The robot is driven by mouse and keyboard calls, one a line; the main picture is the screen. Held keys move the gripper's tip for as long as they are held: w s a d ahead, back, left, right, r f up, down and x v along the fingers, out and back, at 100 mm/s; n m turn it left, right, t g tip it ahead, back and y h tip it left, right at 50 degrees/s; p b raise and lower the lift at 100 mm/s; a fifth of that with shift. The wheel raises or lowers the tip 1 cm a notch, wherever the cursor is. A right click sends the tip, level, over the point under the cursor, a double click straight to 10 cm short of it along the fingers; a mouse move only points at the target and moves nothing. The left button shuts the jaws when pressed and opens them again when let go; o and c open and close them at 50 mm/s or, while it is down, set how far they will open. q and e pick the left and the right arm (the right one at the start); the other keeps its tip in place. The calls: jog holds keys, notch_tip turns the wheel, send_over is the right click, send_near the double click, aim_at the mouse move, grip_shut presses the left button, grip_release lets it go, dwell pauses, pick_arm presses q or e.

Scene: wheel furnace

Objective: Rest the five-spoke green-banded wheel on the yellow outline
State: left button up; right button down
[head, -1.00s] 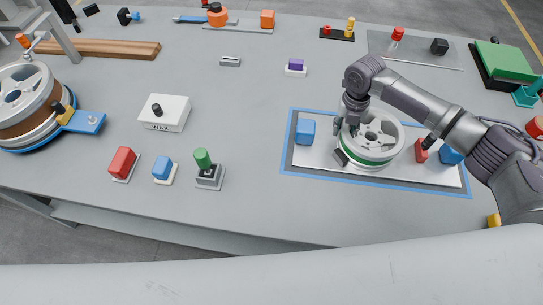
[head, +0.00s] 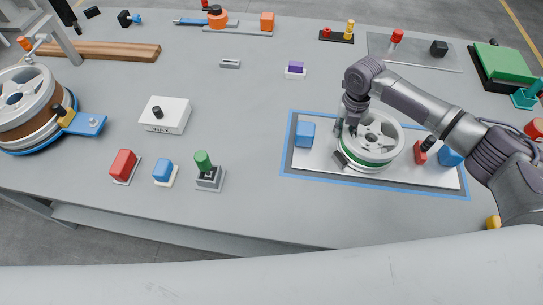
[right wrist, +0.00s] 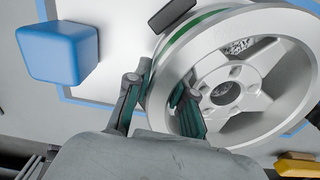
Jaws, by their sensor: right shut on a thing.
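The silver wheel with a green band (head: 385,152) lies with its spoked face up on a pale plate (head: 320,160) with a blue outline. It also shows large in the right wrist view (right wrist: 262,125), where spokes and a hub with bolt holes are visible. In the right wrist view the fingers (right wrist: 160,102) straddle the rim wall, one outside and one inside. I cannot tell whether the wheel touches the plate. I see no yellow outline. My left gripper is not in view.
A blue block (head: 305,132) stands left of the wheel, and a red block (head: 420,153) and another blue block (head: 450,157) stand right. A brown-banded wheel (head: 30,105) stands at the far left. A white box (head: 165,113) and a green-topped joystick (head: 207,170) lie between.

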jog(key=shift+r+p, duration=3)
jog(key=shift+r, duration=0.3)
jog(key=shift+f, duration=0.1)
